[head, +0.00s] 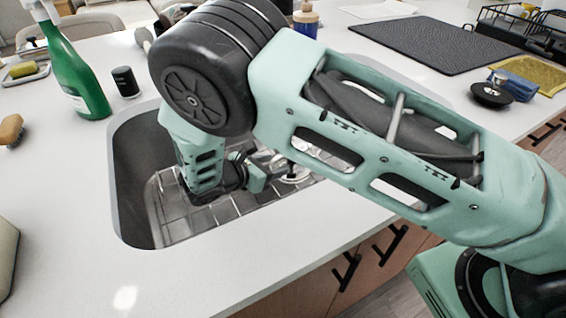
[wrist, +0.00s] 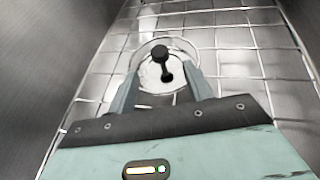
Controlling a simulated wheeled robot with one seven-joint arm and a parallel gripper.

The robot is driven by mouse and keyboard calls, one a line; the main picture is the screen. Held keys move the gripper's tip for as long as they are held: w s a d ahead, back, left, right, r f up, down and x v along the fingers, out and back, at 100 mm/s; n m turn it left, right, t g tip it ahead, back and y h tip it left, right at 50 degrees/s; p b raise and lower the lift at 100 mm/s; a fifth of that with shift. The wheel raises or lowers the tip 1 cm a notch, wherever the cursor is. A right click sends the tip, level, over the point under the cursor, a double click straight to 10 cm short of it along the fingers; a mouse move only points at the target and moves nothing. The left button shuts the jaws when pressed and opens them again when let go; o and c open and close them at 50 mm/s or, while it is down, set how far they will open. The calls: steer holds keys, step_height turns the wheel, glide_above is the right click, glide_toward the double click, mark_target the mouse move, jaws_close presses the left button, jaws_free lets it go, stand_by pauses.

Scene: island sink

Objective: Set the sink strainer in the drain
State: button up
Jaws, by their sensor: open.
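The sink strainer (wrist: 149,71) shows in the wrist view as a pale round disc with a black knob on top. It is at the drain, inside a round opening in the wire grid. I cannot tell whether it sits flush. In the head view the strainer (head: 293,172) is partly hidden by my arm. My gripper (wrist: 162,74) is open, with one finger on each side of the strainer's near part in the wrist view. Nothing is held between the fingers. In the head view my gripper (head: 262,172) is low inside the sink, mostly hidden by my arm.
The grey sink (head: 135,170) has steep walls and a wire grid (head: 210,215) on its floor. A green bottle (head: 75,75) and black jar (head: 125,82) stand left. A black disc with a metal knob (head: 492,93) lies right, near a dark mat (head: 430,42).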

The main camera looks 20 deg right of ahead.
steer(key=v, duration=1.1)
steer(key=shift+s+a+r, duration=0.1)
steer(key=shift+s+a, duration=0.1)
steer(key=shift+a, duration=0.05)
